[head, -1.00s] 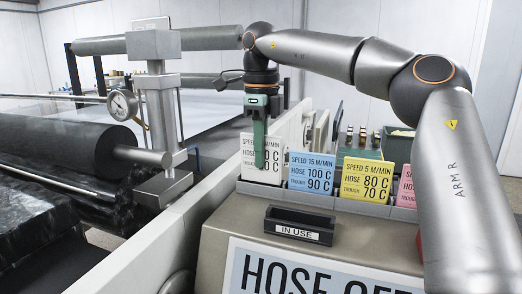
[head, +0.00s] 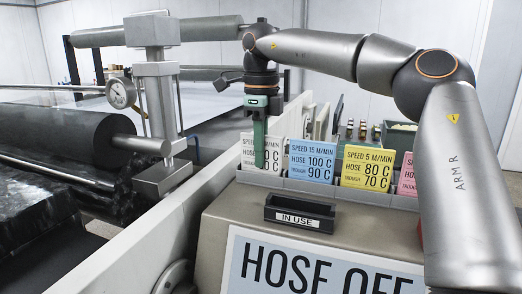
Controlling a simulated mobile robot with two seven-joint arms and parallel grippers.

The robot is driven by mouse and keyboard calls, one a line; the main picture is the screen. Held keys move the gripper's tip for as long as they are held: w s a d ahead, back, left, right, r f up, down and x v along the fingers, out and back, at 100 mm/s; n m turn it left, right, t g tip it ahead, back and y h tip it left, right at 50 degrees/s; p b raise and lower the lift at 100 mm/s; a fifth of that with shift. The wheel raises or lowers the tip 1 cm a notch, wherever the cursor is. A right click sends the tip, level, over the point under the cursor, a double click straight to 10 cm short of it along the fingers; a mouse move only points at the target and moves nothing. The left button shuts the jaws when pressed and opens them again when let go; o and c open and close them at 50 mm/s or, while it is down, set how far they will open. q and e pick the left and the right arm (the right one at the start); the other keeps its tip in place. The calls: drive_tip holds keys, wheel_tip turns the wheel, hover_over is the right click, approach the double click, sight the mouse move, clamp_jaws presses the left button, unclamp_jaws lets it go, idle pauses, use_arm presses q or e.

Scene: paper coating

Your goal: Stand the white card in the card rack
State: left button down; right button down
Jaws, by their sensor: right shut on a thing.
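My right gripper (head: 259,150) reaches down from above, shut on the white card (head: 247,150). Its green fingers cover part of the card's print. The white card is upright at the left end of the grey card rack (head: 290,186), left of the blue card (head: 311,160). Its lower edge is at or behind the rack's front wall; I cannot tell whether it rests on the bottom. Its top stands a little higher than the blue card's. My left gripper is not in view.
A yellow card (head: 367,168) and a pink card (head: 407,176) stand further right in the rack. A black holder marked IN USE (head: 299,213) sits empty in front. A pale machine wall runs close on the left, with a dark roller (head: 60,135) beyond.

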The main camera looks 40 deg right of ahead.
drive_tip(key=c, duration=0.9)
unclamp_jaws()
wheel_tip(320, 180, up, 10)
drive_tip(key=p, duration=0.4)
drive_tip(key=shift+r, duration=0.9)
